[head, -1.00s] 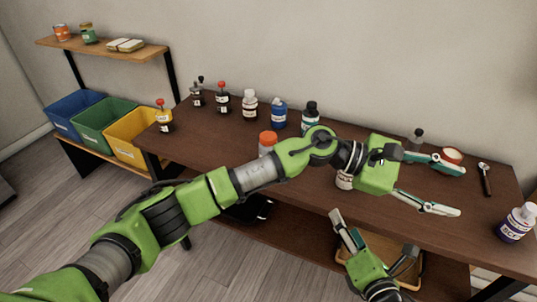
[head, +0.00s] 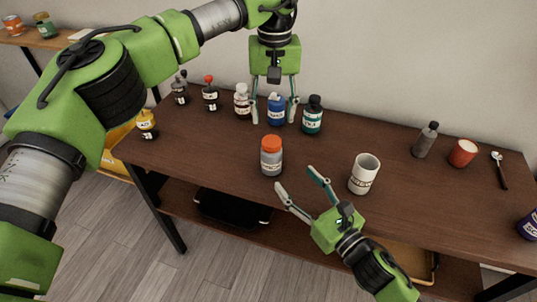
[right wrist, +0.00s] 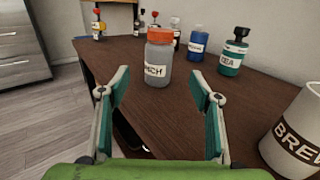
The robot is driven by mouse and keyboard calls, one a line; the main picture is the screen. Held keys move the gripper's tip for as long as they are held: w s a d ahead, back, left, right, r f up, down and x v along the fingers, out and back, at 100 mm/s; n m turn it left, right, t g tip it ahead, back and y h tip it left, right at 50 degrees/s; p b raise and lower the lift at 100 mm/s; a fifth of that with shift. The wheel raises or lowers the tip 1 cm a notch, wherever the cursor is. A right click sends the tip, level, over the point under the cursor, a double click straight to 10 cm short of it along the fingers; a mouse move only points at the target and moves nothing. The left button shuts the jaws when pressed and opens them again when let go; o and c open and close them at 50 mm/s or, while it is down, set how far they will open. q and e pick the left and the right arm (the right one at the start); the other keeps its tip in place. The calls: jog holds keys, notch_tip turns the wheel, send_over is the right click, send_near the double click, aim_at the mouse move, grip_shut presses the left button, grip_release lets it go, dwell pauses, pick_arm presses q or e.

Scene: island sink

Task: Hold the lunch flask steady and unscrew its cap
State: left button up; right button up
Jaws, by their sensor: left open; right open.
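The lunch flask (head: 272,163) is a grey bottle with an orange cap (head: 271,143), upright near the table's front edge. In the right wrist view the flask (right wrist: 158,64) stands beyond the fingertips, its label partly readable as "NCH". My right gripper (head: 296,179) is open and empty, low at the front edge, its fingers pointing toward the flask without touching it. Its open fingers also show in the right wrist view (right wrist: 160,90). My left gripper (head: 274,121) is open and points down, above and behind the flask in the head view. The blue bottle shows between its fingers; they are absent from the right wrist view.
Behind the flask stand a blue bottle (head: 276,112), a teal bottle (head: 312,118) and several dark or white bottles. A white mug (head: 363,175) stands right of the flask, close to my right gripper.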

aim_at(277, 160)
pick_arm(q)
jog(key=shift+s+d+r, duration=0.15)
jog(key=shift+s, duration=0.15)
pick_arm(e)
jog(key=shift+w+a+r, duration=0.25)
jog(key=shift+w+a, duration=0.05)
jog(key=shift+w, duration=0.2)
pick_arm(q)
jog(key=shift+w+a+f, duration=0.2)
jog(key=shift+w+a, duration=0.05)
pick_arm(e)
jog(key=x, duration=1)
jog(key=shift+w+a+f, duration=0.1)
pick_arm(q)
jog(key=shift+w+a+f, duration=0.1)
jog(key=shift+w, duration=0.05)
pick_arm(e)
jog(key=shift+w+a+f, duration=0.1)
jog(key=shift+w+a, duration=0.2)
jog(key=shift+w, duration=0.1)
grip_shut()
pick_arm(q)
jog(key=m, duration=0.4)
jog(key=shift+f, duration=3.95)
